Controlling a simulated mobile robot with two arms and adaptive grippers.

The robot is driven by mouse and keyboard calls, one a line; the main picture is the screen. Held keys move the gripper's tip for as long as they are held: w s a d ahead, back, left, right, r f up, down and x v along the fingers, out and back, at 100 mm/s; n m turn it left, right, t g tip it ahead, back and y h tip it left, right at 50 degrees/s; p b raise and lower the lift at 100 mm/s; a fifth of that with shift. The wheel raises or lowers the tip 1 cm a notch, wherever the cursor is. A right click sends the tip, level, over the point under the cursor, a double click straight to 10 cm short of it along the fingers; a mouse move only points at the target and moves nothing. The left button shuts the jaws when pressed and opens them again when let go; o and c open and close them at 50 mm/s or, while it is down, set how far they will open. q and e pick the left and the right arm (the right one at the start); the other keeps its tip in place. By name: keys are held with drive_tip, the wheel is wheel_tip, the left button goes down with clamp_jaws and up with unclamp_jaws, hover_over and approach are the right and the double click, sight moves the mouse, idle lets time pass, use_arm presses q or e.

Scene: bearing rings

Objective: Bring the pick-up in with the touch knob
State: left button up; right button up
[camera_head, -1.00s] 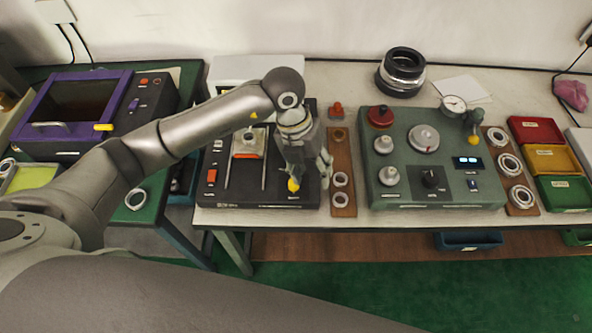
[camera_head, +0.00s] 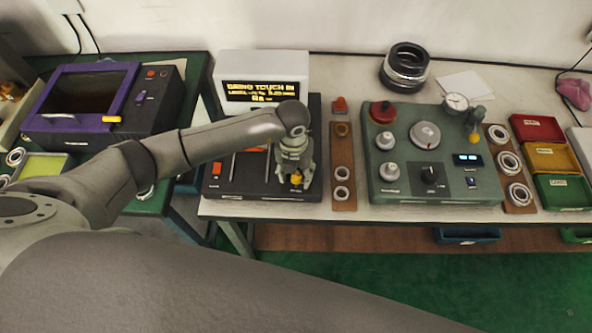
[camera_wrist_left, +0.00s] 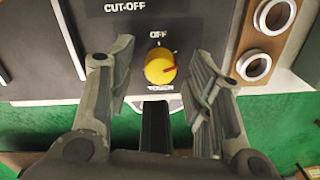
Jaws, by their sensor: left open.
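The yellow touch knob (camera_wrist_left: 160,66) sits on the dark front panel in the left wrist view, under the word OFF and above the word TOUCH. A red pointer mark shows on its right side. In the head view the knob (camera_head: 296,179) is partly covered by my left gripper (camera_head: 297,182). That gripper is open; in the left wrist view its two fingers (camera_wrist_left: 163,92) stand to either side of the knob, apart from it. The pick-up is hidden behind my left arm or not clear. My right gripper is not in view.
A white display (camera_head: 262,69) behind the dark machine (camera_head: 262,187) shows yellow text beginning "BRING TOUCH IN". A wooden strip with rings (camera_head: 343,160) stands just right, then the green tester (camera_head: 398,188). A purple-framed box (camera_head: 60,128) is at left.

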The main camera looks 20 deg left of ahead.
use_arm(q)
drive_tip(key=shift+f, duration=0.15)
drive_tip(key=shift+c, duration=0.3)
clamp_jaws()
drive_tip(key=shift+f+m+b, duration=0.15)
drive_tip(key=shift+m+b, duration=0.65)
drive_tip(key=shift+b, duration=0.15)
drive_tip(key=m+b, duration=1.1)
drive_tip(key=b, duration=0.2)
drive_tip(key=shift+w+f, duration=0.1)
drive_tip(key=shift+w, duration=0.05)
drive_tip(key=shift+r+m+b, duration=0.25)
drive_tip(key=shift+m+b, duration=1.25)
drive_tip(key=shift+b, duration=0.05)
